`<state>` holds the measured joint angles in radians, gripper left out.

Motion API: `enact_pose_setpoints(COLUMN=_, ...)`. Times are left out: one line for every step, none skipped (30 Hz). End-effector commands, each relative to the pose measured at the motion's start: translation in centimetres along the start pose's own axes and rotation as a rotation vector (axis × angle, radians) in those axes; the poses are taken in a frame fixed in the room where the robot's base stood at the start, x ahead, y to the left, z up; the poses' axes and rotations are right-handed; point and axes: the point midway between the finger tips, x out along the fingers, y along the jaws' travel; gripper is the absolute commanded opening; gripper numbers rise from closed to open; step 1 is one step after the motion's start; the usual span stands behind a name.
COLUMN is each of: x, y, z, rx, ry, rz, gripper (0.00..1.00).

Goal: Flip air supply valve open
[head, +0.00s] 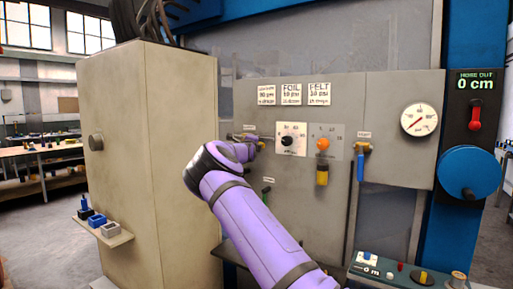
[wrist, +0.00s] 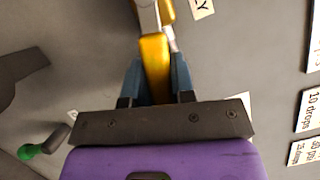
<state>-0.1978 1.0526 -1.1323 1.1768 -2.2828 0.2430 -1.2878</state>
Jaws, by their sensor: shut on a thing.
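The air supply valve (head: 262,145) is at the left part of the grey panel, under a small label. In the wrist view its yellow handle (wrist: 154,62) runs up to a pale metal fitting at the top edge. My gripper (wrist: 155,78) is shut on this handle, with one blue-grey finger on each side. In the head view my gripper (head: 243,138) is at the valve, small and partly hidden by my purple arm. The handle's exact angle is hard to tell there.
A green-handled lever (head: 266,190) is below the valve; it also shows in the wrist view (wrist: 38,151). To the right are a black knob (head: 287,141), an orange knob (head: 322,144) over a yellow-bottomed bowl, and a blue-handled valve (head: 361,166). A beige cabinet (head: 150,150) stands close left.

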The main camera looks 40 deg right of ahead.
Motion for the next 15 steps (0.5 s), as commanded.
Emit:
enact_pose_setpoints(x=0.0, y=-0.3, z=0.1, rx=-0.031, ry=-0.001, rz=0.013, gripper=0.00)
enact_pose_setpoints(x=0.1, y=-0.4, z=0.1, rx=-0.050, ry=-0.001, rz=0.022, gripper=0.00)
enact_pose_setpoints(x=0.1, y=-0.6, z=0.1, rx=-0.074, ry=-0.001, rz=0.032, gripper=0.00)
enact_pose_setpoints(x=0.1, y=-0.7, z=0.1, rx=-0.092, ry=-0.001, rz=0.039, gripper=0.00)
enact_pose_setpoints(x=0.1, y=-0.8, z=0.1, rx=-0.107, ry=0.000, rz=0.046, gripper=0.00)
enact_pose_setpoints(x=0.1, y=-0.9, z=0.1, rx=-0.129, ry=0.000, rz=0.054, gripper=0.00)
enact_pose_setpoints(x=0.1, y=-1.0, z=0.2, rx=-0.142, ry=0.000, rz=0.059, gripper=0.00)
enact_pose_setpoints(x=0.1, y=-1.1, z=0.2, rx=-0.154, ry=0.000, rz=0.065, gripper=0.00)
enact_pose_setpoints(x=0.1, y=-1.2, z=0.2, rx=-0.170, ry=0.000, rz=0.072, gripper=0.00)
enact_pose_setpoints(x=0.1, y=-1.2, z=0.2, rx=-0.179, ry=0.000, rz=0.075, gripper=0.00)
enact_pose_setpoints(x=0.1, y=-1.3, z=0.2, rx=-0.189, ry=0.000, rz=0.079, gripper=0.00)
enact_pose_setpoints(x=0.1, y=-1.4, z=0.2, rx=-0.200, ry=0.000, rz=0.084, gripper=0.00)
enact_pose_setpoints(x=0.1, y=-1.4, z=0.2, rx=-0.207, ry=0.001, rz=0.087, gripper=0.00)
enact_pose_setpoints(x=0.1, y=-1.4, z=0.2, rx=-0.213, ry=0.001, rz=0.090, gripper=0.00)
enact_pose_setpoints(x=0.1, y=-1.5, z=0.2, rx=-0.220, ry=0.001, rz=0.092, gripper=0.00)
